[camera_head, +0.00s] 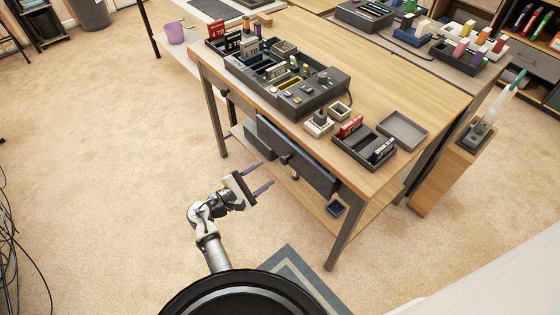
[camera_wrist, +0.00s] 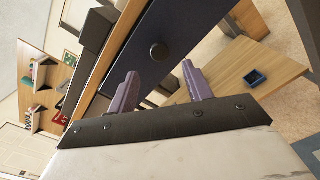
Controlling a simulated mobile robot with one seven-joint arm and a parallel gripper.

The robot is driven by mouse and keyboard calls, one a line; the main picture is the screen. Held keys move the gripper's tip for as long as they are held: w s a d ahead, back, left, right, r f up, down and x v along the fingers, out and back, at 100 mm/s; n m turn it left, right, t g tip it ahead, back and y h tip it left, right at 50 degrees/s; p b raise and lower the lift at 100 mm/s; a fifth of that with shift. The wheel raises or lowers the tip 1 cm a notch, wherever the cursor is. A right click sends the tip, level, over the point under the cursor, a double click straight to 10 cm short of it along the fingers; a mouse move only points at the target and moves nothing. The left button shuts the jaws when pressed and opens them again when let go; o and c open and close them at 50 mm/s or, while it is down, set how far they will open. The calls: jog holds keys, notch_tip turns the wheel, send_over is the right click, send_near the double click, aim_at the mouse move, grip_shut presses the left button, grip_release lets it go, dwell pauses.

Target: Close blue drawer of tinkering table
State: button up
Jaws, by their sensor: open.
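The tinkering table (camera_head: 375,80) has a wooden top and dark legs. Its dark blue drawer front (camera_head: 312,172) sits just below the front edge, with a round dark knob (camera_head: 286,158). How far the drawer stands out cannot be told clearly. My gripper (camera_head: 268,176) is open and empty, in front of and apart from the drawer, its purple fingers pointing toward it. In the wrist view, the drawer front (camera_wrist: 185,28) and knob (camera_wrist: 158,50) lie just beyond my open gripper (camera_wrist: 160,70). The inside of the drawer is hidden.
The lower shelf (camera_head: 310,198) holds a small blue tray (camera_head: 335,208). A table leg (camera_head: 347,230) stands right of the drawer. Trays and a dark organizer (camera_head: 310,95) stand on the tabletop. Carpet (camera_head: 110,150) left of my arm is clear.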

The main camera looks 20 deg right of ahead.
aim_at(282, 162)
jog(key=p+x, duration=0.1)
jog(key=x, duration=0.6)
jog(key=shift+w+d, duration=0.1)
jog(key=shift+d, duration=0.1)
grip_shut()
